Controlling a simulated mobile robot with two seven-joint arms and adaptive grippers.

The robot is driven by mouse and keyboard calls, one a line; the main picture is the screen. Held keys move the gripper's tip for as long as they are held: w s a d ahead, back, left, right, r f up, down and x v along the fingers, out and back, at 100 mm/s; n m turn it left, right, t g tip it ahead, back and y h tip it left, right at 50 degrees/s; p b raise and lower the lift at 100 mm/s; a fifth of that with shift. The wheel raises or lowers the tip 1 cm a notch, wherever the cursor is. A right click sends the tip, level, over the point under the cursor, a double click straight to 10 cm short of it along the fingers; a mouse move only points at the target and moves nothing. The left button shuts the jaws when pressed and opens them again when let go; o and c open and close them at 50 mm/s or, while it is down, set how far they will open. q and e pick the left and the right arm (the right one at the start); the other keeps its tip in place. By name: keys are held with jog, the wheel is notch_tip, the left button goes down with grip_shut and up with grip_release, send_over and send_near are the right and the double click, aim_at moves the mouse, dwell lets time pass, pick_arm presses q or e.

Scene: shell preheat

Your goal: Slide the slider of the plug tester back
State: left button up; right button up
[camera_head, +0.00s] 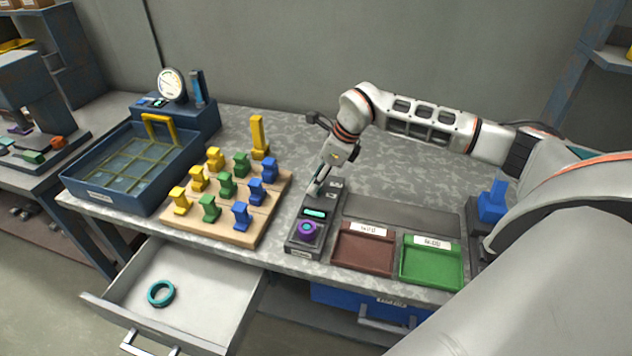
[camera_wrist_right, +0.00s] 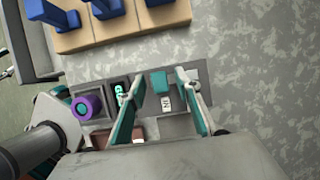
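The plug tester (camera_head: 296,239) is a narrow dark box on the bench, with a lit teal display (camera_head: 315,213) and a purple round piece (camera_head: 308,231) near its front. In the right wrist view its slider, a teal block (camera_wrist_right: 160,82), stands beside a white label reading "IN" (camera_wrist_right: 166,103). My right gripper (camera_head: 317,188) is low over the tester's rear half and largely hides the slider in the head view. In the right wrist view its two fingers (camera_wrist_right: 160,77) are apart, one on each side of the teal block, with visible gaps. My left gripper is in neither view.
A wooden board (camera_head: 248,236) with yellow, green and blue pieces stands left of the tester. A red tray (camera_head: 362,252) and a green tray (camera_head: 431,265) are on its right. An open drawer (camera_head: 205,312) holds a teal ring (camera_head: 161,293). The bench behind is clear.

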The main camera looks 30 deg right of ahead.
jog(key=shift+w+a+f, duration=0.15)
jog(key=shift+f, duration=0.35)
grip_shut()
jog(key=shift+w+d, duration=1.5)
jog(key=shift+d, duration=0.2)
jog(key=shift+w+d+r, duration=0.1)
jog(key=shift+d, duration=0.1)
grip_release()
